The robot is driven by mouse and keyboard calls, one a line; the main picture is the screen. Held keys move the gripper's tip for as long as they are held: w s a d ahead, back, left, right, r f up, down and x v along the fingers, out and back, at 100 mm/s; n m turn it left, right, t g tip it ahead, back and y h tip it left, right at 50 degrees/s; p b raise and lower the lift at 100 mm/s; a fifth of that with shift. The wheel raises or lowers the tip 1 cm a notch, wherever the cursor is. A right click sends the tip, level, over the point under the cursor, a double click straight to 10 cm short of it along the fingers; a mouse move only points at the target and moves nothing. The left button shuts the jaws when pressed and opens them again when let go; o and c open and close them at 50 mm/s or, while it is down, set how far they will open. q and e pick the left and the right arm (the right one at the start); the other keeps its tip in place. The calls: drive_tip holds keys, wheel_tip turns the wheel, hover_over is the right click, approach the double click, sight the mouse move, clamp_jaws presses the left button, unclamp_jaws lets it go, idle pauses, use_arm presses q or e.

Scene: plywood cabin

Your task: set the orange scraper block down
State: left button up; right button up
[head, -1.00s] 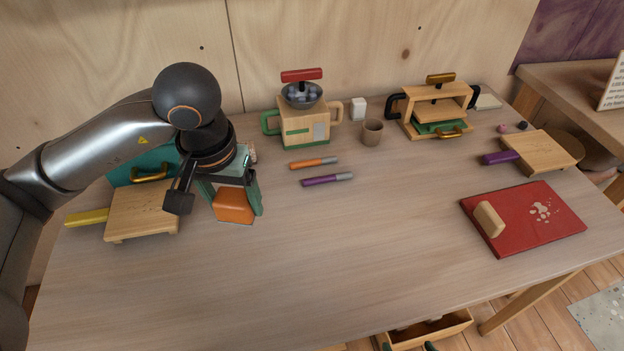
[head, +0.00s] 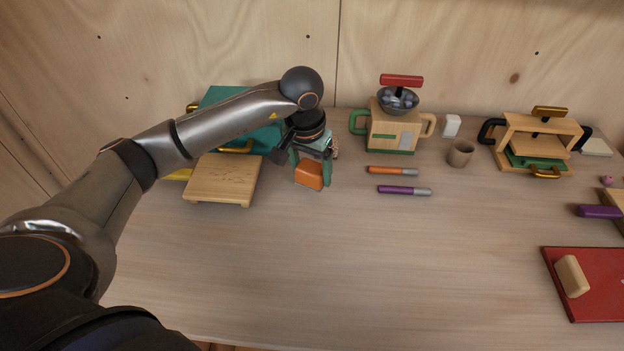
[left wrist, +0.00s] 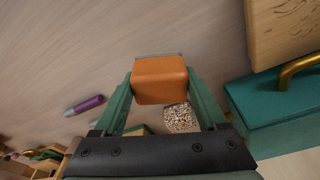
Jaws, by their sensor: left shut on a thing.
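The orange scraper block (head: 309,174) is held between the green fingers of my left gripper (head: 312,168), just right of a wooden board at the left of the table. In the left wrist view the block (left wrist: 160,80) sits between the fingertips, with a thin grey strip along its far edge. My left gripper is shut on it. The block is low over the wooden table (head: 330,260); I cannot tell whether its underside touches the top. My right gripper is not in view.
The wooden board (head: 222,180) and a teal box (head: 238,118) with a brass handle stand left of the gripper. An orange marker (head: 392,170) and a purple marker (head: 404,190) lie to the right. A toy blender (head: 392,130) stands behind them. The table's front middle is clear.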

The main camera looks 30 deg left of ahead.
sight(312, 192)
use_arm(q)
drive_tip(key=shift+w+a+f, duration=0.15)
drive_tip(key=shift+w+f, duration=0.2)
drive_tip(key=shift+f, duration=0.1)
drive_tip(key=shift+w+a+f, duration=0.1)
drive_tip(key=shift+w+f, duration=0.05)
drive_tip(key=shift+f, duration=1.8)
drive_tip(key=o, duration=1.1)
drive_tip(key=shift+r, duration=0.1)
drive_tip(key=shift+r, duration=0.3)
drive_tip(key=r, duration=0.4)
drive_tip(key=s+r, duration=0.1)
drive_tip(key=r, duration=0.6)
drive_tip(key=shift+s+r+p, duration=0.3)
drive_tip(key=shift+s+p, duration=0.1)
